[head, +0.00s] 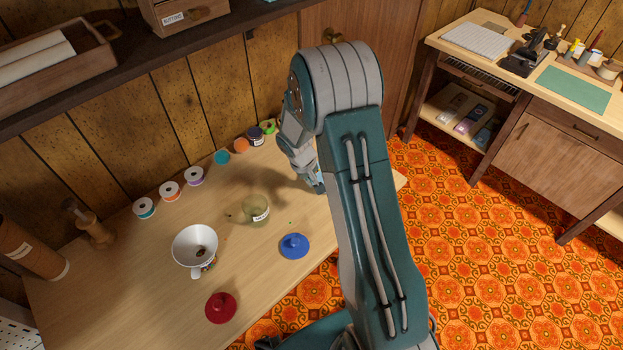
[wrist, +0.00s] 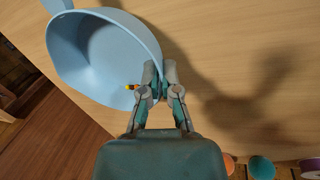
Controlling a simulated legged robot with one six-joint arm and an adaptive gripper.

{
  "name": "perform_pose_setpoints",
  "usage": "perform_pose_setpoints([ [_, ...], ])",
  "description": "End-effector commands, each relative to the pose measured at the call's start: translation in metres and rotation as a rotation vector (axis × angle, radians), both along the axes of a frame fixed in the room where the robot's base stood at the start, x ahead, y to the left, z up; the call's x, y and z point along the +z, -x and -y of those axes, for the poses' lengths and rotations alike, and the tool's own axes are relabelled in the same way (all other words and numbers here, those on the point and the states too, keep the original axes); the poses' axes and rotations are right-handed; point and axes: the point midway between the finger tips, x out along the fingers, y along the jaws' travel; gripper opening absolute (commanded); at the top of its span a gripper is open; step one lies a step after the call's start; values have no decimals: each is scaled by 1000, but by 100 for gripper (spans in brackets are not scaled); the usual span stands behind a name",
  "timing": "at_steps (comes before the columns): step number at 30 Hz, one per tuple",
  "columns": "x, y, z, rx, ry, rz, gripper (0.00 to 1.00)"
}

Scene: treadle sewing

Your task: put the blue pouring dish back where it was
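A small yellow and dark piece (wrist: 130,88) shows against the dish wall beside the left finger. In the head view my gripper (head: 318,188) is over the right end of the wooden table; my arm hides most of the dish there.
Several thread spools (head: 194,176) line the wall side. A shelf (head: 120,60) overhangs the back.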

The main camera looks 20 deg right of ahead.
Motion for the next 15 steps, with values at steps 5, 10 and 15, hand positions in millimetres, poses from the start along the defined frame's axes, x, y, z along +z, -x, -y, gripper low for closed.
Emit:
perform_pose_setpoints([
  [5, 0, 0, 0, 0, 0, 0, 0],
  [10, -2, 0, 0, 0, 0, 0, 0],
  [15, -5, 0, 0, -1, 0, 0, 0],
])
